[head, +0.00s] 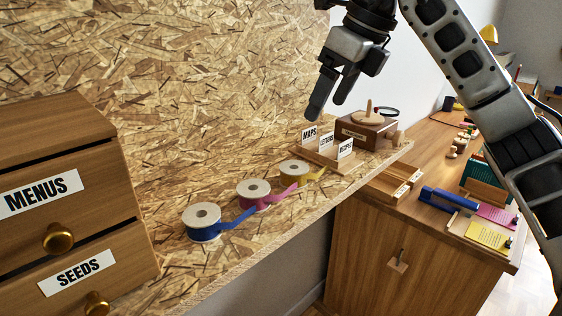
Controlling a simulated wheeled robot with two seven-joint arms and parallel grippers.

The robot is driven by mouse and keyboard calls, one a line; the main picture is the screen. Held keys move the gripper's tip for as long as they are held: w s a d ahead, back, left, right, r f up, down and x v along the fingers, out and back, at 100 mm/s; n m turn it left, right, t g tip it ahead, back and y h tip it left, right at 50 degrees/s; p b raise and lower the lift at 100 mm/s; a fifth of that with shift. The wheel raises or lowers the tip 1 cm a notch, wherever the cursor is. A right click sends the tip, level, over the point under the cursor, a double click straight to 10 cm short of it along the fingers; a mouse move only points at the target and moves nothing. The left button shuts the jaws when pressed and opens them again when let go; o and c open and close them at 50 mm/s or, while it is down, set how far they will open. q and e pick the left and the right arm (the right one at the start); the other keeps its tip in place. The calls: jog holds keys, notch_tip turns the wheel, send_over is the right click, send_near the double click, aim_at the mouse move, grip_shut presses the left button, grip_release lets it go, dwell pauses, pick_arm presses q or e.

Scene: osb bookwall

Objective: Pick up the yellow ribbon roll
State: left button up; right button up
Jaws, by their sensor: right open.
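The yellow ribbon roll (294,170) stands on the OSB shelf, the farthest of three rolls in a row. It is a small spool with a pale top and a loose yellow tail trailing to the right. My right gripper (328,106) is open and empty, its fingers pointing down. In the picture it is above and a little right of the yellow roll, apart from it. My left gripper is not in view.
A pink roll (253,195) and a blue roll (203,223) stand nearer on the shelf. A card holder (325,157) with labelled cards stands just behind the yellow roll, before a wooden box (358,134). Drawers (70,215) stand at left. The shelf's front strip is bare.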

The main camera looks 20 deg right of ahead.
send_near(297, 165)
jog(key=f, duration=0.1)
jog(key=a+f, duration=0.1)
jog(key=f, duration=0.1)
jog(key=shift+s+a, duration=0.1)
jog(key=shift+a, duration=0.15)
jog(key=x, duration=0.2)
jog(key=p+x, duration=0.1)
jog(key=x, duration=0.2)
jog(key=shift+w+d+f, duration=0.1)
jog(key=shift+w, duration=0.2)
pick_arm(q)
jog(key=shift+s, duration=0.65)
pick_arm(e)
jog(key=shift+w+f, duration=0.1)
jog(key=shift+f, duration=0.25)
jog(key=c, duration=1.1)
